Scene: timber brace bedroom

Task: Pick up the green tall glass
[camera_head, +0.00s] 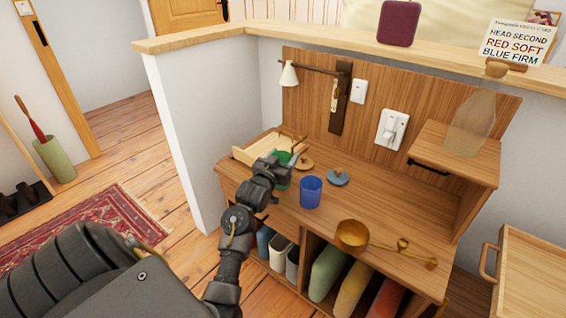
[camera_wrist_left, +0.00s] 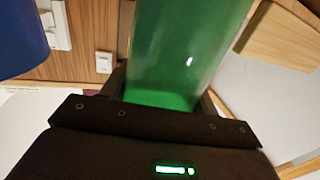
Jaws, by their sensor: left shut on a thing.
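The green tall glass (camera_head: 281,172) is at the left end of the wooden desk (camera_head: 385,226), partly hidden behind my left gripper (camera_head: 283,165). In the left wrist view the glass (camera_wrist_left: 185,50) fills the middle, between the fingers. My left gripper (camera_wrist_left: 165,98) is shut on it. I cannot tell whether the glass touches the desk or is a little above it. My right gripper is not in view.
A blue glass (camera_head: 311,191) stands just right of the green one. Round lids (camera_head: 338,178), a wooden tray (camera_head: 250,150) and a brass ladle (camera_head: 352,235) lie on the desk.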

